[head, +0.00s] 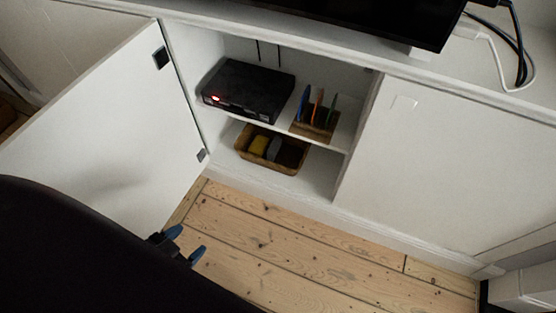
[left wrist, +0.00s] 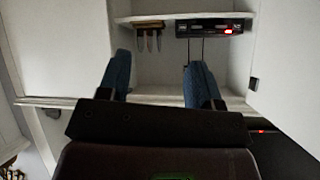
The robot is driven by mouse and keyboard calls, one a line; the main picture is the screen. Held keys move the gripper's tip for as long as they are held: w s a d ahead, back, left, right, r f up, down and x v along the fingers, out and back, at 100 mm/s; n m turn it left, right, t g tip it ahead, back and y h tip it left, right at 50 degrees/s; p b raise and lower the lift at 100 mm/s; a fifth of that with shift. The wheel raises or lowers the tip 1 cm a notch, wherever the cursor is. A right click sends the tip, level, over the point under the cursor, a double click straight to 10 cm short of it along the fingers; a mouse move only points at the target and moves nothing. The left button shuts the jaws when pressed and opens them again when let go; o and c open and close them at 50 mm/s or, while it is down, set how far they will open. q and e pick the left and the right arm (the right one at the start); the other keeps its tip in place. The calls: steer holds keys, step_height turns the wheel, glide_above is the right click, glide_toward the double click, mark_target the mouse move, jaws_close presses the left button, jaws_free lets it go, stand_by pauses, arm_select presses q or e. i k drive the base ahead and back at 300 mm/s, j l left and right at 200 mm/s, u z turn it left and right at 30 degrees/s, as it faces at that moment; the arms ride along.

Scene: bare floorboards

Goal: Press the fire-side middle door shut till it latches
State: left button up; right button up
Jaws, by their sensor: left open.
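A white cabinet door (head: 105,125) stands wide open on the left side of a middle opening, with dark hinge fittings along its cabinet-side edge. In the left wrist view, which looks upside down, this door (left wrist: 280,60) is at the right. My left gripper (head: 183,246) is low in front of the opening, near the door's lower corner, with blue fingertips apart and nothing between them. Its fingers (left wrist: 160,78) also show in the left wrist view, pointing towards the opening. I cannot tell whether it touches the door. My dark arm hides the door's lower left. My right gripper is out of view.
Inside are a black box (head: 248,90) with a red light, a wooden rack (head: 315,125) and a basket (head: 271,166), all within the opening. A white door panel (head: 440,160) right of it is shut. A black screen (head: 370,20) and cables are on top. Floorboards (head: 270,240) in front are clear.

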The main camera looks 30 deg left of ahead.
mark_target(123, 140)
steer(key=k+l, duration=0.1)
steer(key=j+u, duration=0.1)
steer(key=u, duration=2.35)
